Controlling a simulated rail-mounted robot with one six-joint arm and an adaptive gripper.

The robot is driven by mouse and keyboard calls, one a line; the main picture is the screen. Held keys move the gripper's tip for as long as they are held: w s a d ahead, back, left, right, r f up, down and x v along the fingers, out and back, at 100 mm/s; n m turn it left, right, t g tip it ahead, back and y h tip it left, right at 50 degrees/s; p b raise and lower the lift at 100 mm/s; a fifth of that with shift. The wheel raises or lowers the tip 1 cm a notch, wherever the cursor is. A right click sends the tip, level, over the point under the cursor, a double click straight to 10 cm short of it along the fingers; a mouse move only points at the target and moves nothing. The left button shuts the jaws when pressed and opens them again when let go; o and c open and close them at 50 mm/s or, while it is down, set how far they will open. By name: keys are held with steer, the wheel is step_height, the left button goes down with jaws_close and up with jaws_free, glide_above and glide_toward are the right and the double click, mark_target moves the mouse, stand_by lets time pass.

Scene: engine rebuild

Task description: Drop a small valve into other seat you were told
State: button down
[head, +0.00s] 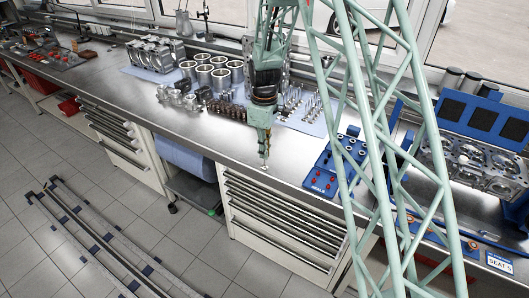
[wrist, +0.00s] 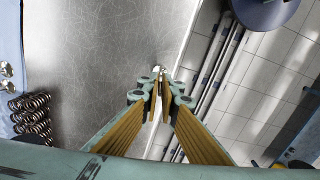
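My gripper (head: 264,150) hangs over the front edge of the steel bench, pointing down. In the wrist view its two yellow-padded fingers (wrist: 160,82) are nearly together at the tips, with a small shiny metal piece, seemingly a small valve (wrist: 159,69), between them. In the head view it shows as a pale spot (head: 265,168) just under the fingertips; most of it is hidden by the fingers. The cylinder head (head: 487,166) with its round seats lies at the far right, well away from my gripper. Several valves (head: 313,106) stand on the blue mat behind my gripper.
A blue board with red parts (head: 337,168) lies on the bench between my gripper and the cylinder head. A white seat card (head: 499,262) is at lower right. Springs (head: 226,112), cylinder liners (head: 204,77) and an engine block (head: 155,53) stand to the left. A pale green lattice structure crosses the right foreground.

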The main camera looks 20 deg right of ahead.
steer(key=shift+f, duration=0.15)
steer(key=c, duration=2.9)
jaws_free()
steer(key=shift+o, duration=0.2)
steer(key=shift+r, duration=0.2)
step_height(320, 180, up, 10)
steer(key=shift+r, duration=0.8)
steer(key=shift+r, duration=0.1)
